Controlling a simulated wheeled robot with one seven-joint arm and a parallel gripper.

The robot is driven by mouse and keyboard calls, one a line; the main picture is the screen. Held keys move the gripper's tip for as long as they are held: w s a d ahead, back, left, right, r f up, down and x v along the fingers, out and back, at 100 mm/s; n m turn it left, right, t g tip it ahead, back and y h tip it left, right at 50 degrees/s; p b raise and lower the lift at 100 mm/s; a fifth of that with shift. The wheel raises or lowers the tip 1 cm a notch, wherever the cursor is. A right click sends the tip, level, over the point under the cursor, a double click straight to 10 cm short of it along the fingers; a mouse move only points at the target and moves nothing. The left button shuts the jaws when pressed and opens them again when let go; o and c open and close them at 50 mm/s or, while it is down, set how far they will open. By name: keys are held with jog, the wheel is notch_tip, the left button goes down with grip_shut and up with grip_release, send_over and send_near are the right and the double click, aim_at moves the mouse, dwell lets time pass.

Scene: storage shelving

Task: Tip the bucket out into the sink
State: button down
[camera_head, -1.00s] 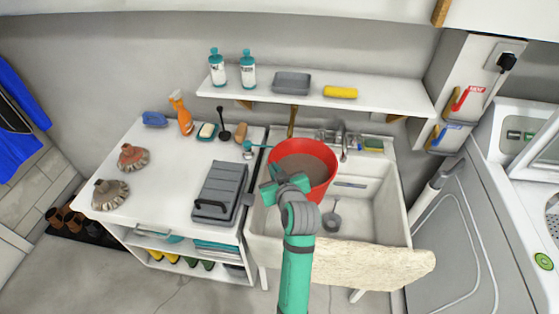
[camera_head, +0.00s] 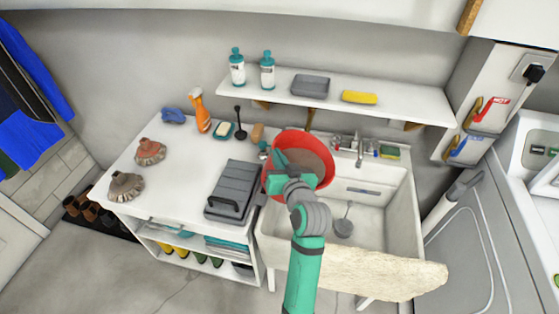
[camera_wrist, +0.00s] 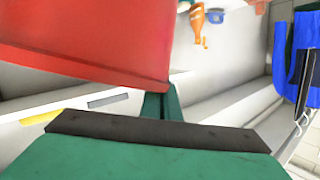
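The red bucket (camera_head: 290,142) is in my gripper (camera_head: 287,172), over the left part of the white sink (camera_head: 408,215) and near its left edge. Grey-brown contents (camera_head: 308,160) show inside, and the bucket leans slightly. In the wrist view the bucket's red wall (camera_wrist: 80,40) fills the upper left, and my green gripper fingers (camera_wrist: 161,104) meet its lower edge. The hold itself is partly hidden by my wrist in the head view. A dark strainer-like tool (camera_head: 344,226) lies in the basin.
The faucet (camera_head: 360,147) stands at the sink's back, with a sponge (camera_head: 389,152) beside it. A grey case (camera_head: 234,188) lies on the counter left of the sink. A shelf (camera_head: 410,100) with bottles runs above. The basin's right side is open.

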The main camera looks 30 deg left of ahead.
jog(key=shift+a+r+m+y, duration=0.8)
jog(key=shift+a+r+m, duration=0.5)
jog(key=shift+r, duration=0.65)
jog(key=m+t+y, duration=0.1)
jog(key=m+t, duration=0.6)
jog(key=m, duration=0.5)
send_over(326, 181)
jog(key=a, duration=0.1)
jog(key=shift+s+a+f, duration=0.1)
jog(key=shift+s+f, duration=0.05)
jog(key=shift+f, duration=0.9)
jog(key=shift+s+a+f, duration=0.1)
jog(key=shift+s+f, duration=0.05)
jog(key=shift+f, duration=0.9)
jog(key=shift+w+d+f+m+t, duration=0.15)
jog(key=shift+d+f+m+t, duration=0.1)
jog(key=shift+d+m+t, duration=0.45)
jog(key=shift+d, duration=0.15)
